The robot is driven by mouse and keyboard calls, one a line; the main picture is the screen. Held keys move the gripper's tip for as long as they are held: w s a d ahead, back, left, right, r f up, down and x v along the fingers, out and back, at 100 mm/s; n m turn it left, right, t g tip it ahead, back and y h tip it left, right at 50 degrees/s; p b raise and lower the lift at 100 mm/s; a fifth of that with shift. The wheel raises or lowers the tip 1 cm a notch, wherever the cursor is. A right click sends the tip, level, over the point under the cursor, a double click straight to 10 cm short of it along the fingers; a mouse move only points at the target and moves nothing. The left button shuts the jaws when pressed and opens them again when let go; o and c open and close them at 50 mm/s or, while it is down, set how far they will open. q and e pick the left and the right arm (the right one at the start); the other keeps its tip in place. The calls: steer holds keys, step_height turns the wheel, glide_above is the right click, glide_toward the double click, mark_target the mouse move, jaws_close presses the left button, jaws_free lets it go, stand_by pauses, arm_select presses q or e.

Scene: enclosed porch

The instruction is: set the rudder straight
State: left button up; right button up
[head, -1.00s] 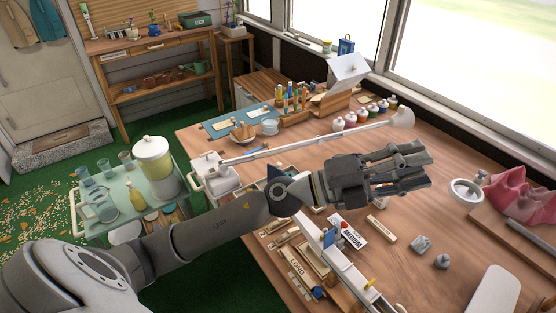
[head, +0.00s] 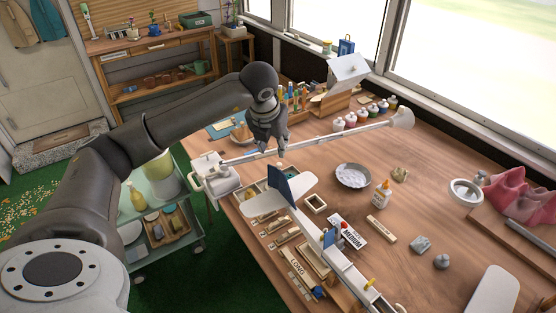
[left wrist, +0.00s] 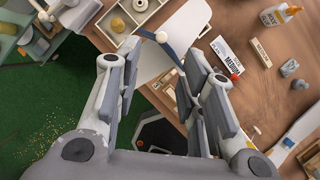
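A white model plane has its fuselage (head: 345,268) along the table's near edge. Its tail carries a white tailplane (head: 302,190) and an upright blue fin with rudder (head: 280,184). In the left wrist view the blue rudder (left wrist: 148,34) shows from above as a thin strip, and it appears angled to the rest of the fin at a pale spot. My left gripper (head: 271,154) points down above the tail and holds nothing. In the left wrist view its fingers (left wrist: 163,48) are apart, with the blue strip between their tips. Contact cannot be told. My right gripper is out of view.
A long white arm (head: 340,134) spans the table behind the tail. Around the plane are a bowl (head: 352,176), a glue bottle (head: 381,194), a MEDIUM box (head: 352,233) and a parts tray (head: 262,187). A green cart (head: 190,245) stands left.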

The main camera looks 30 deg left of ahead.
mark_target(279, 164)
arm_select(q)
steer(key=p+x, duration=0.3)
steer(key=x, duration=0.5)
steer(key=shift+w+d+f, duration=0.1)
steer(key=shift+d+f, duration=0.05)
steer(key=shift+f, duration=0.2)
steer(key=shift+w+f, duration=0.25)
steer(key=shift+f, duration=0.4)
jaws_close()
